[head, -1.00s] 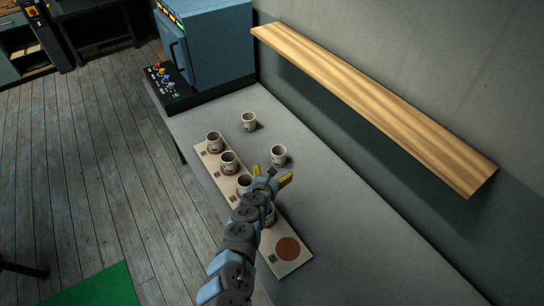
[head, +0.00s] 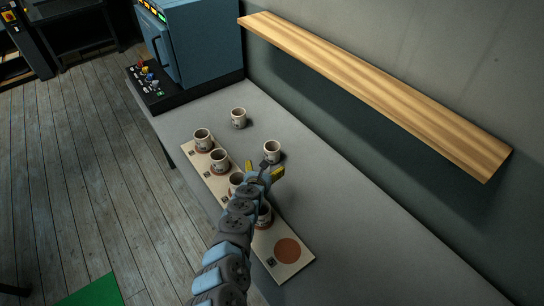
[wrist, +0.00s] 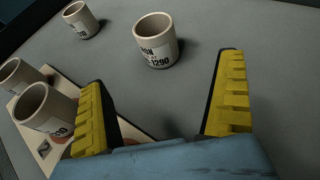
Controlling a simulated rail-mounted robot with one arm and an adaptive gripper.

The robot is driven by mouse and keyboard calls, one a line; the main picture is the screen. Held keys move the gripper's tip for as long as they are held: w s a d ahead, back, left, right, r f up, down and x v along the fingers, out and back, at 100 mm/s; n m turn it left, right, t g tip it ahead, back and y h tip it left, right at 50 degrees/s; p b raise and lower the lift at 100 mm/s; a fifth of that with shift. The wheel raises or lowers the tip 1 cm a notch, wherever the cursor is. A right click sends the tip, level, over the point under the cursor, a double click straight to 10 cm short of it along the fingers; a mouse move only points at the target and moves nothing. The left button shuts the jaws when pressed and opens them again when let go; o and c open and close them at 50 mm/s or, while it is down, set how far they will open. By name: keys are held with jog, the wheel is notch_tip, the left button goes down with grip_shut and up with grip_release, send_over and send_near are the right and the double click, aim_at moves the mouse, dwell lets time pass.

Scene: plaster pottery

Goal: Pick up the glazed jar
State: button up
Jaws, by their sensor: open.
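Several similar cream jars with dark printed labels are in view; I cannot tell by looks which one is called glazed. One jar (head: 272,152) stands upright on the bare bench, just beyond my gripper (head: 264,169). In the wrist view this jar (wrist: 156,42) is ahead, between the lines of the fingers, its label partly reading "1290". My gripper (wrist: 164,88) has yellow ridged fingers spread wide with nothing between them, and is apart from the jar. Another jar (head: 239,118) stands on the bench farther back, also in the wrist view (wrist: 81,20).
A pale board (head: 291,268) with brown round spots holds several jars (head: 203,140) left of and below my arm; its front spot (head: 287,250) is empty. A blue kiln-like box (head: 205,45) stands at the back. A wooden shelf (head: 380,90) runs along the wall. The bench's right side is clear.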

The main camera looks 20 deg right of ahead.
aim_at(270, 155)
jog(key=shift+b+x, duration=0.75)
jog(key=shift+x, duration=0.95)
jog(key=shift+w+d+f, duration=0.1)
jog(key=shift+w+d, duration=0.2)
jog(key=shift+b+x, duration=1.55)
jog(key=shift+x, duration=0.3)
jog(key=shift+w+d+f+b, duration=0.15)
jog(key=shift+w+d+b, duration=0.1)
jog(key=shift+w+b, duration=0.25)
jog(key=shift+f, duration=0.1)
jog(key=b+x, duration=0.3)
jog(key=b, duration=0.2)
jog(key=shift+w+f, duration=0.3)
jog(key=shift+w, duration=0.05)
jog(key=shift+w+d+f+b, duration=0.1)
jog(key=shift+w+d+b, duration=0.25)
jog(key=shift+w+b, duration=0.45)
jog(key=shift+s, duration=0.2)
jog(key=shift+c, duration=0.3)
jog(key=c, duration=1.3)
